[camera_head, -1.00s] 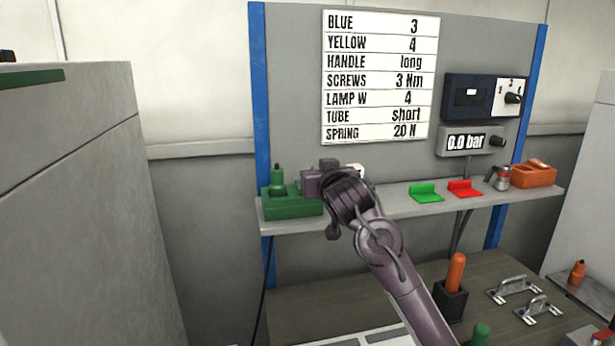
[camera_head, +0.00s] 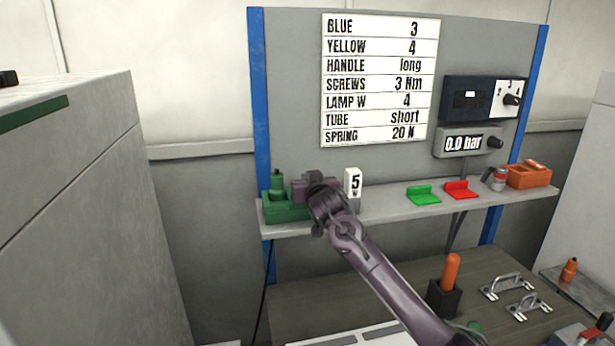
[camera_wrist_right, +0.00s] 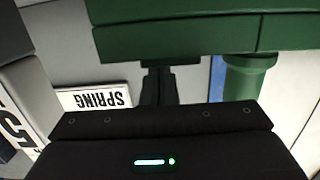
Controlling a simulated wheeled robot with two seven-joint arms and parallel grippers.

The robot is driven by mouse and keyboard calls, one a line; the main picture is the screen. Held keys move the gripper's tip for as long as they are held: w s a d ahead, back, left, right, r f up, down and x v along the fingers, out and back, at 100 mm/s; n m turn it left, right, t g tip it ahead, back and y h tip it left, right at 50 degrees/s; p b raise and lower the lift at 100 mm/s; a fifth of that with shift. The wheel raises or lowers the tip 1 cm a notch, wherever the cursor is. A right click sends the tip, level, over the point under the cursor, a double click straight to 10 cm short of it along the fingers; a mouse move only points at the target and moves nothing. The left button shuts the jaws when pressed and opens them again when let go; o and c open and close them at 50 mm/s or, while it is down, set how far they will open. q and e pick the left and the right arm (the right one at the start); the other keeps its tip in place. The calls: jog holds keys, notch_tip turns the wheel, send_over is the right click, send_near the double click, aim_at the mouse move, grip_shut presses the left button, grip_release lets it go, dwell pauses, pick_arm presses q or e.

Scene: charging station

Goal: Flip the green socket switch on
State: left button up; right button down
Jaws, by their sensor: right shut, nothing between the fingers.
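The green socket (camera_head: 285,212) is a green block at the left end of the shelf, with an upright green cylinder (camera_head: 277,181) at its back. In the right wrist view, the green block (camera_wrist_right: 180,35) fills the top and the green cylinder (camera_wrist_right: 245,75) hangs inverted at right. My right gripper (camera_head: 298,188) is at the right side of the green block, covering part of it. Its dark fingers (camera_wrist_right: 158,82) are shut and empty, close to the block; I cannot tell whether they touch it. I cannot make out the switch. My left gripper is not in view.
A white box marked 5 W (camera_head: 352,183) stands just right of my right gripper. Further right on the shelf (camera_head: 385,207) are a green bracket (camera_head: 423,195), a red bracket (camera_head: 462,189) and an orange bin (camera_head: 528,175). The back panel (camera_head: 290,90) rises behind.

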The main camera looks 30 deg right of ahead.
jog(key=shift+f, duration=0.2)
jog(key=shift+w+f+b, duration=0.2)
jog(key=shift+f+b, duration=0.45)
jog(key=shift+b, duration=0.05)
jog(key=r+p, duration=0.2)
jog(key=r, duration=0.1)
jog(key=r+p, duration=0.1)
jog(key=shift+w+d+r, duration=0.2)
jog(key=shift+w, duration=0.15)
jog(key=shift+s+a, duration=0.2)
jog(key=s+a+r+b, duration=0.2)
jog(key=s+r+b, duration=0.1)
jog(key=s, duration=0.5)
jog(key=shift+s+r+b, duration=0.25)
jog(key=shift+r+b, duration=0.1)
jog(key=shift+b, duration=0.05)
jog(key=shift+a, duration=0.1)
